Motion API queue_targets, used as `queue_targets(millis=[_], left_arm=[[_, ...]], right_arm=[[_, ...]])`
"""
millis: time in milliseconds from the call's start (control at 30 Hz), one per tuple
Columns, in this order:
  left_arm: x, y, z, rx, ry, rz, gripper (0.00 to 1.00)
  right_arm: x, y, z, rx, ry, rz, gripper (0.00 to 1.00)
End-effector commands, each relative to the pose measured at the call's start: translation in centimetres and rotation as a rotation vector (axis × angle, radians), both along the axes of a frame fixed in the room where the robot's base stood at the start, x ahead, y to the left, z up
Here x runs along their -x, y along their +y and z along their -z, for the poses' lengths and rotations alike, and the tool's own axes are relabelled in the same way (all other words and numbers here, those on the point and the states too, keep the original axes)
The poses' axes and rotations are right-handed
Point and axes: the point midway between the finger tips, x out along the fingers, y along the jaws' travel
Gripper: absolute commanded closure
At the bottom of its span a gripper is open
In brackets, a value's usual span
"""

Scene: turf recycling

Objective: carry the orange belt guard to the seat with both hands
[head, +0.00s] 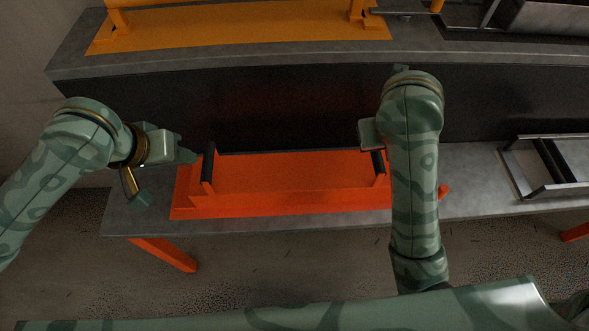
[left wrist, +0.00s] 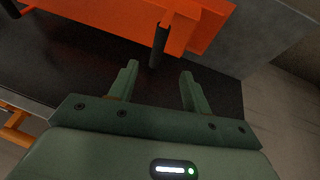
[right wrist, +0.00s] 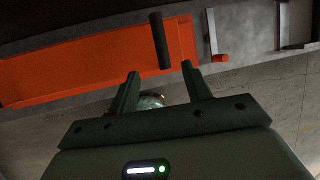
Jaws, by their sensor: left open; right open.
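The orange belt guard (head: 285,175) lies on a grey bench, with a black handle (head: 208,165) near its left end and another black handle (head: 378,162) near its right end. My left gripper (head: 169,177) is open, left of the left handle. In the left wrist view that handle (left wrist: 159,45) reaches down to the space between the fingertips (left wrist: 160,70), clear of both fingers. My right gripper (head: 368,133) is open by the right handle, mostly hidden by my arm. In the right wrist view the handle (right wrist: 160,40) ends just at its fingertips (right wrist: 160,69). I cannot tell which thing is the seat.
A higher grey ledge (head: 240,58) runs behind, with a dark face. It bears a yellow-orange plate (head: 240,27) with upright posts. A metal frame (head: 550,190) stands on the bench at right. Bare bench (head: 470,200) lies between it and the guard.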

Motion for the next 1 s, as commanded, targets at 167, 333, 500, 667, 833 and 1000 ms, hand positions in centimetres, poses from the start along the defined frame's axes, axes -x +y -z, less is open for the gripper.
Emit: queue_targets(millis=[167, 333, 500, 667, 833, 1000], left_arm=[[-0.2, -0.1, 0.3, 0.002, 0.001, 0.0, 0.51], [-0.9, -0.5, 2.2, 0.005, 0.004, -0.003, 0.51], [-2.1, -1.2, 5.2, 0.005, 0.005, -0.003, 0.51], [-3.4, -1.8, 8.1, 0.003, 0.003, -0.002, 0.51], [-4.6, -2.4, 11.1, 0.002, 0.002, -0.002, 0.51], [-5.6, -2.9, 13.3, 0.002, 0.0, -0.001, 0.51]], right_arm=[[-0.1, -0.1, 0.3, 0.002, 0.001, 0.001, 0.51], [-0.9, -0.6, 2.1, 0.007, 0.002, 0.0, 0.51], [-2.1, -1.4, 5.1, 0.007, 0.004, 0.002, 0.51], [-3.3, -1.9, 8.1, 0.004, 0.004, 0.003, 0.51], [-4.5, -2.5, 11.0, 0.004, 0.005, 0.003, 0.51], [-5.5, -2.9, 13.3, 0.002, 0.003, 0.003, 0.51]])
